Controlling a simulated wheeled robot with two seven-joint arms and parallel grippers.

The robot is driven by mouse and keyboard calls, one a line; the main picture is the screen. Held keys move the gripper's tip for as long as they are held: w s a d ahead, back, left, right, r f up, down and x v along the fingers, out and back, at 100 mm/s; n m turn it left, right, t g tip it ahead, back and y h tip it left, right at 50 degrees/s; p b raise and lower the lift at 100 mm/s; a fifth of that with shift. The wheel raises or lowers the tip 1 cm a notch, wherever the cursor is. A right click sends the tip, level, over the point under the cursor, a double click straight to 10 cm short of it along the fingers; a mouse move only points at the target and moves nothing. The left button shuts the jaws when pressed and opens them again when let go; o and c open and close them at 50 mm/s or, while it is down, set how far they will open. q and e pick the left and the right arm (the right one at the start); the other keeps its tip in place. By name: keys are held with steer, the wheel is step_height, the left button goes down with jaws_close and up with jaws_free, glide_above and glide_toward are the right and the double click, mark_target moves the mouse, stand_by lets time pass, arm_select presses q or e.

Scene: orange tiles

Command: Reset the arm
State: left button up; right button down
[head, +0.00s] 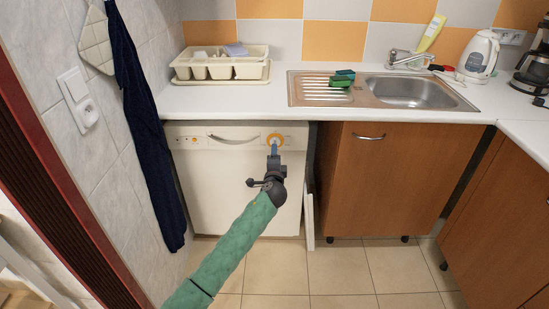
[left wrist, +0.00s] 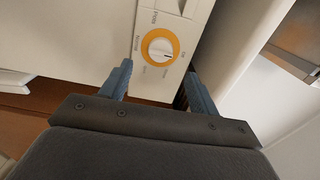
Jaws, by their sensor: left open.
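My left arm, in a green sleeve, reaches up from the bottom in the head view. Its gripper (head: 274,150) is in front of the white dishwasher (head: 230,190), near the orange-ringed dial (head: 275,138) on the control panel. In the left wrist view the two blue fingers of the gripper (left wrist: 158,82) are spread apart with nothing between them. The dial (left wrist: 160,46) lies just beyond the fingertips, roughly between them; I cannot tell whether they touch it. My right gripper is not in view.
A counter (head: 240,100) runs above the dishwasher with a cream dish rack (head: 221,70) and a steel sink (head: 410,92). A brown cabinet (head: 365,190) stands to the right. A dark blue cloth (head: 145,140) hangs on the left wall. The tiled floor (head: 330,270) ahead is clear.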

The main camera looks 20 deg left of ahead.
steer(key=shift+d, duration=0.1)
